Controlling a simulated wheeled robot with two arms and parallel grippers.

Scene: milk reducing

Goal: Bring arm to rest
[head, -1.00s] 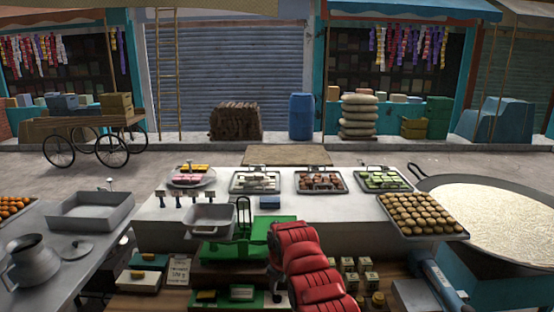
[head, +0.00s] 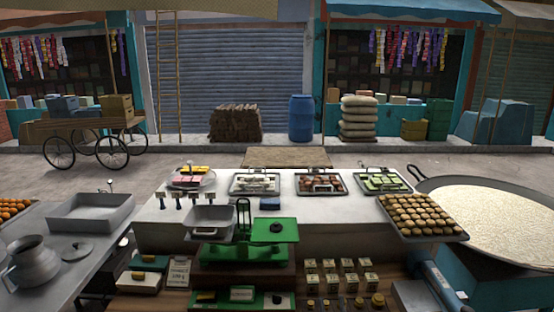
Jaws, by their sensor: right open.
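Neither of my grippers nor my arms shows in the head view now. A wide dark pan (head: 490,222) at the right holds a pale, creamy milk layer. A green balance scale (head: 245,253) stands at the front middle of the counter. A grey metal pan (head: 210,222) sits at its left side, and a dark round weight (head: 277,227) rests on its green right plate.
The white counter (head: 320,212) carries sweet trays (head: 320,183) along its back edge and a tray of round brown sweets (head: 423,215) at the right. Small boxes (head: 340,267) stand in front. A metal pot (head: 35,260) and basin (head: 90,212) are at the left.

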